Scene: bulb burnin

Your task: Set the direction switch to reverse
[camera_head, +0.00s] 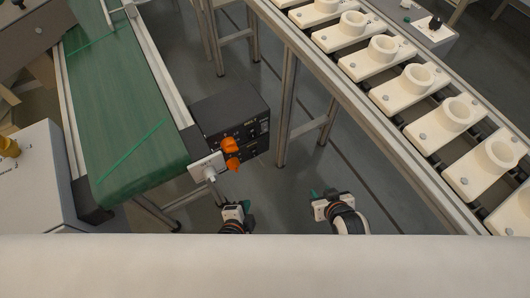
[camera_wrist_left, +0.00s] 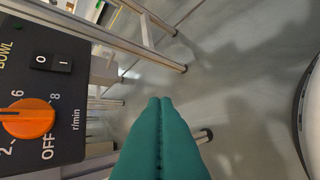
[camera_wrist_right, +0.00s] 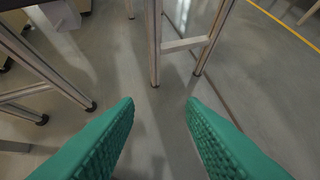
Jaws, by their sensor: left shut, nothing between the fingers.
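A dark control box (camera_head: 250,112) hangs at the near end of the green conveyor, with two orange knobs (camera_head: 229,146) on its front. I cannot make out a switch labelled for direction. My left gripper (camera_head: 246,206) is shut and empty, below the box and apart from it; its teal fingers (camera_wrist_left: 160,105) meet right of the panel. My right gripper (camera_head: 316,195) is open and empty over the floor.
The green conveyor (camera_head: 115,105) runs along the left. A white plate (camera_head: 207,166) is beside the box. A second conveyor (camera_head: 345,110) with several white fixtures runs along the right. Metal legs (camera_head: 287,95) stand between them. A pale surface (camera_head: 265,265) crosses the bottom.

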